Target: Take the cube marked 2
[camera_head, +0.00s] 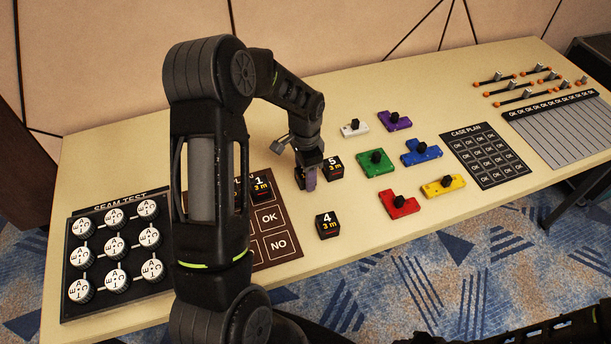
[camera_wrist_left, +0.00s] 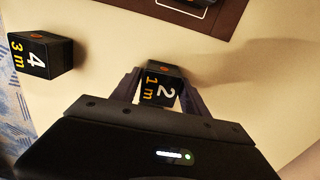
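The cube marked 2 is black with a white 2 and orange "1 m" on its face. It shows in the left wrist view (camera_wrist_left: 160,88), between the two fingers of my left gripper (camera_wrist_left: 160,82). The fingers stand one on each side of it, very near its sides, and look slightly apart from it. In the head view my left gripper (camera_head: 306,178) points down at the table, beside the cube marked 5 (camera_head: 333,166), and mostly hides the cube marked 2. My right gripper is out of view.
The cube marked 4 (camera_head: 328,226) stands in front, near the table edge, and also in the left wrist view (camera_wrist_left: 40,54). The cube marked 1 (camera_head: 261,188) sits on the brown board (camera_head: 284,219). Coloured knobbed blocks, such as the green one (camera_head: 375,168), lie to the right.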

